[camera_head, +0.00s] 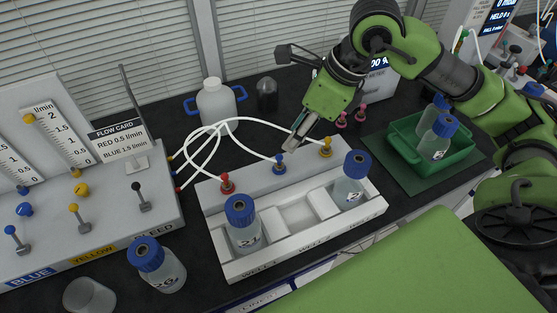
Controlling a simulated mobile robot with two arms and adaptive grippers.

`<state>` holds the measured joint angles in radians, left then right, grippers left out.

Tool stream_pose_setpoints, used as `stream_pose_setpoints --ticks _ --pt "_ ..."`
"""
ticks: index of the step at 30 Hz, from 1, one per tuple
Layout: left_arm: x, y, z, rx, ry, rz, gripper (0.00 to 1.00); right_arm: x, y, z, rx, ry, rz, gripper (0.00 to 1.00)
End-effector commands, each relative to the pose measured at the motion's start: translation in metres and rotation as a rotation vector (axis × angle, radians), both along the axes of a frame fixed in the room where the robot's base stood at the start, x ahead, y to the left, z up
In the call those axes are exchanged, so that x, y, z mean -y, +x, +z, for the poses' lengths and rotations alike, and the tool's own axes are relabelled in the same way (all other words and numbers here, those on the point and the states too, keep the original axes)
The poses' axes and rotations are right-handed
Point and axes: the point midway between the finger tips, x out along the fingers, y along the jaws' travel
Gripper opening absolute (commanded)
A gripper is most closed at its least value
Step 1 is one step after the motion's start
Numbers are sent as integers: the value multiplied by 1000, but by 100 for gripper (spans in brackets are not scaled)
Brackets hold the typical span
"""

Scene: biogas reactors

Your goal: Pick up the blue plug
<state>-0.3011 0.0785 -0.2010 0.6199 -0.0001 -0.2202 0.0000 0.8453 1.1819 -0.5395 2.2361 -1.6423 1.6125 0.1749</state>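The blue plug (279,165) sits upright in the back ledge of the white rack (226,271), in the middle position, with a white tube running to it. My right gripper (292,142) comes down from the upper right, and its grey tip is just above and to the right of the blue plug. A small gap seems to show between them. The fingers are seen edge-on, so I cannot tell whether they are apart. My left gripper is not in view.
A red plug (227,183) and a yellow plug (326,147) flank the blue one. Blue-capped bottles stand in the rack (243,236) and (350,190), and one on the bench (165,277). A green tray (467,166) holds bottles at right. A flow panel (100,235) stands left.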

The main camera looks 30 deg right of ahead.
Motion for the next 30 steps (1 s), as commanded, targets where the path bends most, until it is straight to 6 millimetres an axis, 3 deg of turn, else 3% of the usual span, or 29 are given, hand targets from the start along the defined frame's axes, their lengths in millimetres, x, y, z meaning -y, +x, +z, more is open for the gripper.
stream_pose_setpoints --ticks 6,13,21,30 --pt "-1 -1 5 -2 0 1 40 -10 9 -33 -3 3 2 31" --pt "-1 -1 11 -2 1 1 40 -13 13 -48 -4 3 2 31" --pt "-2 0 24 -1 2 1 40 -20 23 -84 -2 4 2 31" --pt "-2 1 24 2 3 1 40 -21 25 -91 1 4 2 31"
